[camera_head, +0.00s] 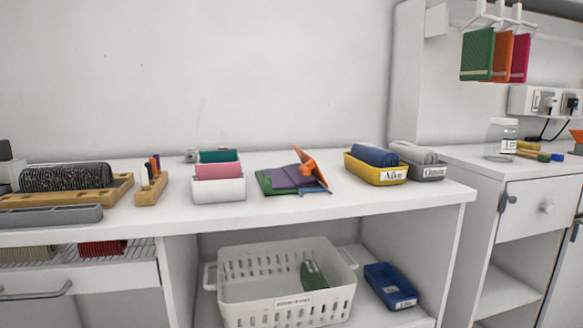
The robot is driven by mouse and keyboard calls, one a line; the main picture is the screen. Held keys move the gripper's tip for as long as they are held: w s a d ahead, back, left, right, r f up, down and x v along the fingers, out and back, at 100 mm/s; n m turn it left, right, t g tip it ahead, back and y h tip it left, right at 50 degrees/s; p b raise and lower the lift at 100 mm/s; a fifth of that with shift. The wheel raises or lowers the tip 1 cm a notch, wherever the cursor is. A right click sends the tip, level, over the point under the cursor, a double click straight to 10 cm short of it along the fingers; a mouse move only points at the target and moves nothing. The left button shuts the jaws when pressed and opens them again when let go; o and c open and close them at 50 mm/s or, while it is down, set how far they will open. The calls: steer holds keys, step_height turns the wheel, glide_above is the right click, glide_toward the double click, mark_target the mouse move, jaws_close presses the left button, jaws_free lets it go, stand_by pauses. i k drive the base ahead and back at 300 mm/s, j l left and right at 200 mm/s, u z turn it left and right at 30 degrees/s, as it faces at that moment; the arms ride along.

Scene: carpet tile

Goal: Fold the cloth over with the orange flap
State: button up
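What holds the flap up cannot be told at this size. My gripper is not in view.
A white holder (218,188) with pink and teal cloths stands left of the cloth. A yellow tray (376,172) with a blue roll stands to the right, beside a grey tray (432,173). The counter (330,205) is clear in front. A white basket (290,290) sits below.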

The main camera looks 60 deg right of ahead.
mark_target(309, 166)
steer(key=z, duration=1.65)
